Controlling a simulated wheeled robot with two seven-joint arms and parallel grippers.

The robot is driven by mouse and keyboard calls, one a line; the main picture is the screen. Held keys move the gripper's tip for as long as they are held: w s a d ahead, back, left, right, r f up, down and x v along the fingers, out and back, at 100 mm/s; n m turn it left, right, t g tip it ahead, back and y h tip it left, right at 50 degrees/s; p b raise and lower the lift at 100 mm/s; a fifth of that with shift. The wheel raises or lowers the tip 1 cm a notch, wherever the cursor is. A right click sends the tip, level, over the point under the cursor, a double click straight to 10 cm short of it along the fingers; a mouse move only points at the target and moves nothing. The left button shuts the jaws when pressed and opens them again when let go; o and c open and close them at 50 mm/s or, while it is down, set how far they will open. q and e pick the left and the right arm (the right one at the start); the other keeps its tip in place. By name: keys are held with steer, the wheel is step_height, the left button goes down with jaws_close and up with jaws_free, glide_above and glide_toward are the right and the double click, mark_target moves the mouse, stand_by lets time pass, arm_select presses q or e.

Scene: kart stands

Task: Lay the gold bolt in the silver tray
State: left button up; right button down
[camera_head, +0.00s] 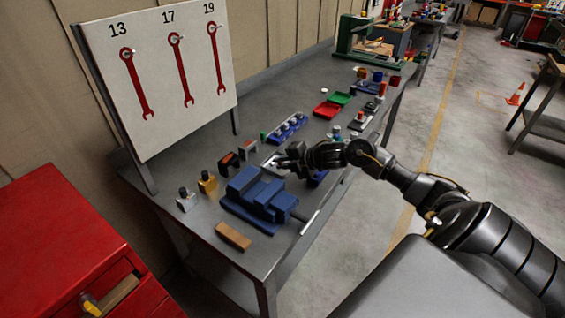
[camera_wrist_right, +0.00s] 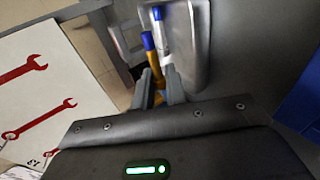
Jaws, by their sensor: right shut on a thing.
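A silver bolt with a blue end (camera_wrist_right: 161,32) lies in the tray. In the head view the gold bolt is too small to make out. My left gripper is not in view.
A blue vise (camera_head: 260,196) and a wooden block (camera_head: 233,236) are nearer on the bench. A blue rack (camera_head: 287,130) stands behind the gripper, with a red tray (camera_head: 327,110) and green tray (camera_head: 339,98) beyond. A wrench board (camera_head: 160,75) stands at left.

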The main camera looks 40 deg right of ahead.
steer(key=c, duration=1.3)
jaws_free()
steer(key=shift+c, duration=0.2)
steer(key=b+v, duration=0.1)
steer(key=v, duration=0.7)
steer(key=shift+s+d+r, duration=0.1)
steer(key=shift+s, duration=0.25)
steer(key=shift+b+v, duration=0.35)
steer(key=shift+v, duration=0.7)
steer(key=shift+w+r, duration=0.1)
steer(key=shift+r, duration=0.05)
